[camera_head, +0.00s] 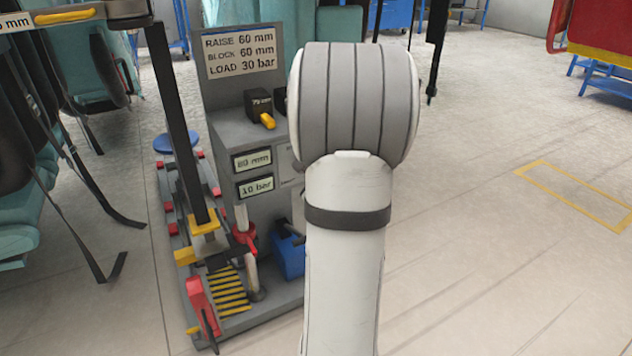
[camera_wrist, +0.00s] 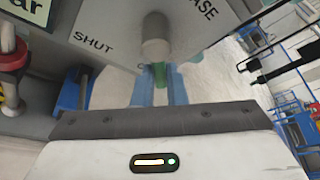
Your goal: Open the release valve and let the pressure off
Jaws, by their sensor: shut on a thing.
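In the wrist view, my gripper (camera_wrist: 160,76) has its two blue fingers closed on a small green handle (camera_wrist: 160,70) of the release valve. The valve's rounded grey hub (camera_wrist: 155,35) stands just beyond the fingertips, on a grey plate (camera_wrist: 112,28). The plate reads "SHUT" at left and a word ending in "ASE" at upper right. The handle points down from the hub, between these words. In the head view, my arm hides the gripper and the valve. The rig's gauges show there: an "mm" display (camera_head: 252,160) and a "bar" display (camera_head: 256,187), their first digits unclear.
A sign (camera_head: 239,52) on the rig reads raise 60 mm, block 60 mm, load 30 bar. Teal seats (camera_head: 20,200) with hanging straps stand at left. Floor at right is open, with a yellow outline (camera_head: 575,193).

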